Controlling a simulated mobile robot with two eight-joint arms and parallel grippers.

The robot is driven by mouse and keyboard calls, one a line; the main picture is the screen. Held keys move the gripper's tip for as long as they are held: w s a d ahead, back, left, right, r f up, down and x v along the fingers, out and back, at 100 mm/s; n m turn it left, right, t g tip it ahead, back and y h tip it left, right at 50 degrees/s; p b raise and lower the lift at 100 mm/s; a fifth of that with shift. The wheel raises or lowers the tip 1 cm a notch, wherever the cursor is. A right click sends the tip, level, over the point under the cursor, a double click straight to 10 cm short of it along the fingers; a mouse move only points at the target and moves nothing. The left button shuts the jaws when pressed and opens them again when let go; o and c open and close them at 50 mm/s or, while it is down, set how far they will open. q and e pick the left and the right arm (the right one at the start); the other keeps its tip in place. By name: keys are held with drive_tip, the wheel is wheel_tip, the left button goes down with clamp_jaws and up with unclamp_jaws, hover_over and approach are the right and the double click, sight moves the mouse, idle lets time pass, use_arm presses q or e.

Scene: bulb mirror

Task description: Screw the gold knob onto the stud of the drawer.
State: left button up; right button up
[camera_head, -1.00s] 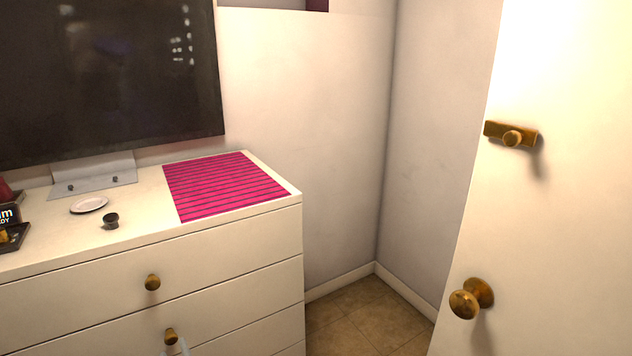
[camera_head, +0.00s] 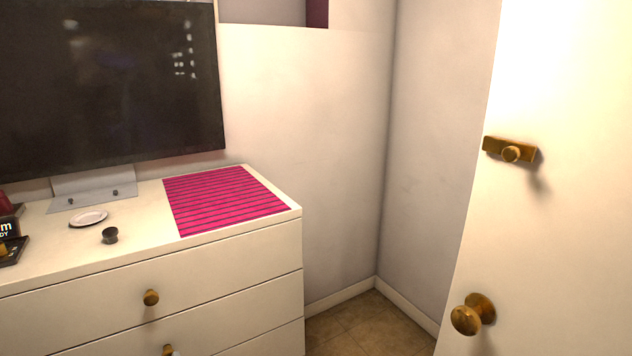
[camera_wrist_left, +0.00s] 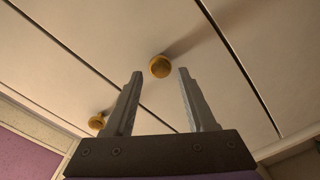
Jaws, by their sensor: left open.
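The white drawer unit stands at the left of the head view. A gold knob (camera_head: 151,298) sits on its top drawer front (camera_head: 235,265). A second gold knob (camera_head: 168,350) shows at the bottom edge, on the drawer below, partly cut off. Another gold knob (camera_wrist_left: 97,121) shows farther left. No bare stud is visible. My right gripper is not in view.
On the unit's top are a pink striped mat (camera_head: 225,199), a white dish (camera_head: 88,219), a small dark object (camera_head: 110,235) and a large screen (camera_head: 110,80). A door with a brass knob (camera_head: 473,314) stands at the right. Tiled floor (camera_head: 360,320) shows between them.

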sight(168, 353)
use_arm(q)
drive_tip(key=shift+x, duration=1.35)
clamp_jaws()
drive_tip(key=m, duration=0.5)
drive_tip(key=shift+p, duration=0.35)
drive_tip(key=m, duration=0.5)
